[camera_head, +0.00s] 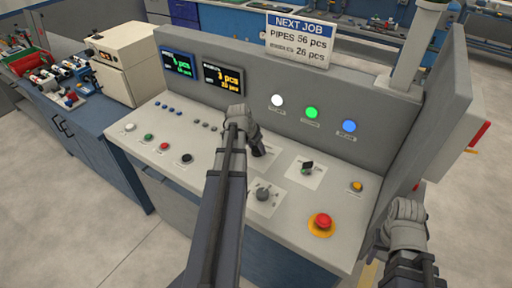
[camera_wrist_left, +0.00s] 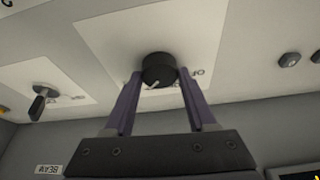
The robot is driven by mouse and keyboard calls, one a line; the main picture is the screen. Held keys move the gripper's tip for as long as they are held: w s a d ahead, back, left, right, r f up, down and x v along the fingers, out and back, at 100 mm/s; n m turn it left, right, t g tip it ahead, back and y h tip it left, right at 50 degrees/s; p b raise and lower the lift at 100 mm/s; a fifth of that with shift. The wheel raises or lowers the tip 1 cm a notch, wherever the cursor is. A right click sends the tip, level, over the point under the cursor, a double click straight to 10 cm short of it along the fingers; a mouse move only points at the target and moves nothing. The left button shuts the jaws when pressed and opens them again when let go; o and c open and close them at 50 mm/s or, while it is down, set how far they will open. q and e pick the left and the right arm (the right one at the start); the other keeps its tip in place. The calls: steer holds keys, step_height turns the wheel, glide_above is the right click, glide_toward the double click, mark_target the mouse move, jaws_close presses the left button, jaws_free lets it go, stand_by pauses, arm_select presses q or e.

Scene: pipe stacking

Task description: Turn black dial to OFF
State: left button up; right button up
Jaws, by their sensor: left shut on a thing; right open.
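The black dial (camera_wrist_left: 158,68) sits on a white label plate on the sloped panel. In the left wrist view my left gripper (camera_wrist_left: 160,82) has a finger on each side of it and is shut on it. A white pointer mark shows on the dial's lower edge, and part of a label shows beside it. In the head view my left gripper (camera_head: 259,149) reaches down to the panel and its hand hides the dial. My right gripper (camera_head: 402,212) is at the right edge of the console, away from the panel controls, and is open; its fingertips are not clear.
A grey knob (camera_head: 263,194) stands in front of my left gripper. A black lever switch (camera_head: 308,167) is to its right; it also shows in the left wrist view (camera_wrist_left: 40,100). A red emergency button (camera_head: 322,221) sits at the front right. Lit lamps and displays line the back wall.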

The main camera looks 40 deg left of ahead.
arm_select(q)
steer(key=n+y, duration=0.1)
steer(key=n, duration=0.1)
steer(key=n+y, duration=0.1)
steer(key=n, duration=0.2)
steer(key=shift+d+n+g, duration=0.2)
steer(key=shift+n+g, duration=0.1)
steer(key=n, duration=0.2)
steer(key=n+g+y, duration=0.1)
steer(key=n, duration=0.2)
steer(key=shift+w+d+n+y, duration=0.1)
steer(key=shift+w+n+y, duration=0.2)
steer(key=shift+y, duration=0.1)
steer(key=n+g, duration=0.1)
steer(key=n, duration=0.1)
steer(key=n+g, duration=0.1)
steer(key=n, duration=0.2)
steer(key=shift+w+g+y, duration=0.1)
steer(key=shift+g+y, duration=0.2)
steer(key=shift+y, duration=0.1)
steer(key=shift+n+g, duration=0.8)
steer(key=shift+n, duration=1.5)
steer(key=o, duration=1.4)
